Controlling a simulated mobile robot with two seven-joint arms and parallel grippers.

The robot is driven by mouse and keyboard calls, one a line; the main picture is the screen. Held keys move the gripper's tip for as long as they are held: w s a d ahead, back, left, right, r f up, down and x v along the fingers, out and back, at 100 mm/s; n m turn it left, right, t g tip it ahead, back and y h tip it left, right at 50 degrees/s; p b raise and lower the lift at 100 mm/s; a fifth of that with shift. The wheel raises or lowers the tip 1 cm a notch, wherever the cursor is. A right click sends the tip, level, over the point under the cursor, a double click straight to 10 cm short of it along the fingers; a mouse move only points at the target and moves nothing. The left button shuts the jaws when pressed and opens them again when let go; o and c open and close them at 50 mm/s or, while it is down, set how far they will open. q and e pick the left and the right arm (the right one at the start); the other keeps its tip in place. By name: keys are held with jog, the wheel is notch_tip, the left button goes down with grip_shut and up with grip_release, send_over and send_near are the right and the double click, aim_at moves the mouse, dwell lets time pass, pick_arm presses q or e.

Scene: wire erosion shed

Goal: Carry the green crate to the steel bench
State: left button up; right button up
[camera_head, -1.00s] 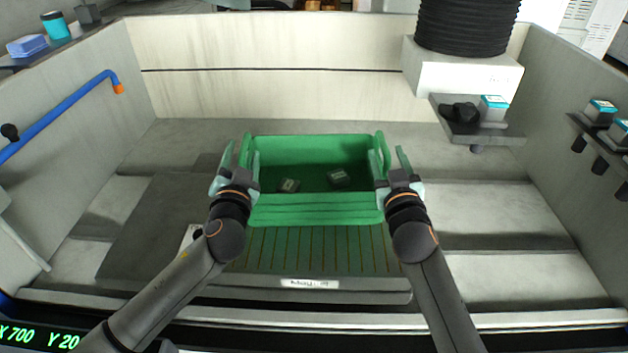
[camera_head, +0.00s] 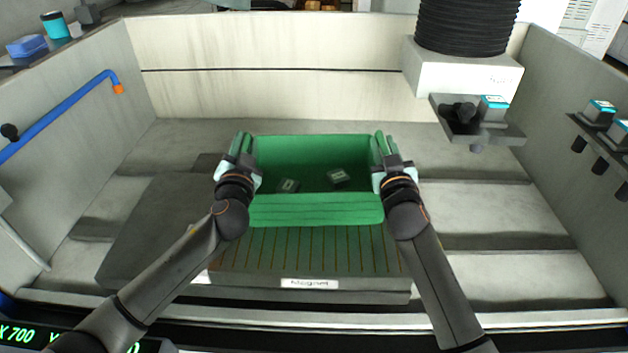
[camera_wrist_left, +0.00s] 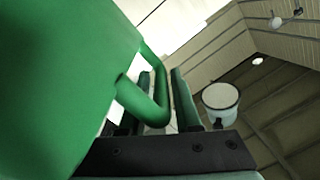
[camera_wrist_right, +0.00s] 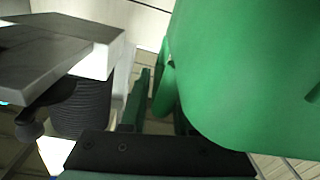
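The green crate (camera_head: 315,211) sits upright on the slatted magnet plate (camera_head: 310,256), with two small dark labelled blocks (camera_head: 337,177) inside. My left gripper (camera_head: 241,146) is at the crate's left end, its fingers closed in around the handle; the left wrist view shows the handle (camera_wrist_left: 158,98) between them. My right gripper (camera_head: 384,147) is at the right end in the same way; the right wrist view shows the handle (camera_wrist_right: 166,85) beside the near finger, with the other finger partly hidden. I cannot make out the steel bench.
Pale tank walls (camera_head: 270,95) surround the plate. A blue pipe (camera_head: 62,117) runs along the left wall. A machine head with black bellows (camera_head: 466,25) and a bracket (camera_head: 480,130) overhang at the back right. Small blocks sit on a right wall shelf (camera_head: 600,130).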

pick_arm(q)
jog(key=shift+a, duration=0.1)
grip_shut()
pick_arm(e)
grip_shut()
pick_arm(q)
jog(key=shift+a+r, duration=0.1)
jog(key=shift+a, duration=0.15)
pick_arm(e)
jog(key=shift+d, duration=0.25)
